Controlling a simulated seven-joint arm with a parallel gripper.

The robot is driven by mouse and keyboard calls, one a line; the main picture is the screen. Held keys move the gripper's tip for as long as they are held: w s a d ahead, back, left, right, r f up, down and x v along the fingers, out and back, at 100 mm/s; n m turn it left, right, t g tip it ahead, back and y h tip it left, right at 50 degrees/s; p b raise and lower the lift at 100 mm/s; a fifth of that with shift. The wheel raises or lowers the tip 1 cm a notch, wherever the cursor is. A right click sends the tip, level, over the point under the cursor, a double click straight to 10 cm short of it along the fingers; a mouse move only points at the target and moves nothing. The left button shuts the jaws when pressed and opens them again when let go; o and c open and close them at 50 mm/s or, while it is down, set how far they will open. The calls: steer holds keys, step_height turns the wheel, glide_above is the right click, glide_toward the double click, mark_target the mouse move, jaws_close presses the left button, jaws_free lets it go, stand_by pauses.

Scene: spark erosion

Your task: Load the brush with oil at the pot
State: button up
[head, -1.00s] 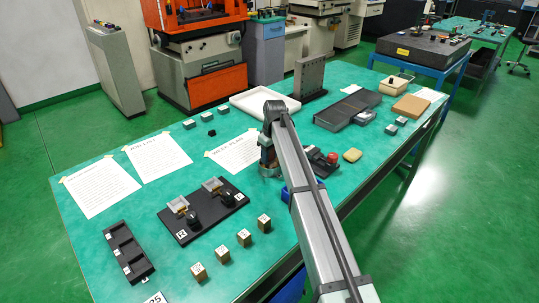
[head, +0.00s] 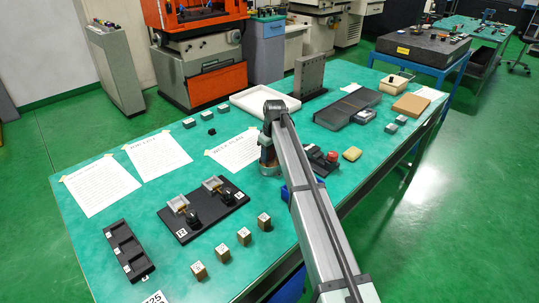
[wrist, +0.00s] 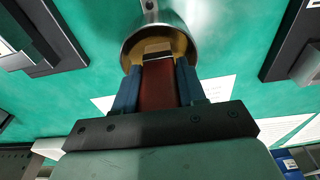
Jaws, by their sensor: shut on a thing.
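My gripper (wrist: 158,88) is shut on a brush with a dark red handle (wrist: 158,100), one blue finger on each side of it. The brush's tan end reaches into the mouth of a round metal pot (wrist: 192,40). The pot's inside looks yellow-brown; whether the bristles touch oil cannot be told. In the head view the pot (head: 268,171) stands on the green table under my arm's end, which hides much of it and the brush.
A black fixture plate (head: 203,210) and several small blocks (head: 244,237) lie left of the pot. A red-knobbed dark device (head: 322,160) and a yellow sponge-like block (head: 352,154) lie to its right. A white tray (head: 240,98) and paper sheets (head: 158,157) lie behind.

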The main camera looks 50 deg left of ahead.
stand_by(0.6)
steer(key=shift+r, duration=3.45)
steer(key=w+d+f+m, duration=0.1)
steer(key=w+d+m, duration=0.3)
steer(key=d, duration=0.9)
steer(key=w+d+f+m+t, duration=0.15)
steer(key=w+d, duration=0.55)
steer(key=d, duration=0.7)
steer(key=w+d+m+g, duration=0.1)
steer(key=w+d+m, duration=0.3)
steer(key=d, duration=0.9)
steer(key=s+d+f+m, duration=0.1)
steer(key=d+m, duration=0.1)
steer(key=d, duration=1.1)
steer(key=s+d+f+m+h, duration=0.1)
steer(key=s+d+m, duration=0.1)
steer(key=d, duration=1.2)
steer(key=s+d+f+m, duration=0.1)
steer(key=d+m, duration=0.3)
steer(key=d, duration=0.9)
steer(key=shift+s+d+t, duration=0.15)
steer(key=shift+s+t, duration=0.3)
steer(key=shift+s, duration=0.2)
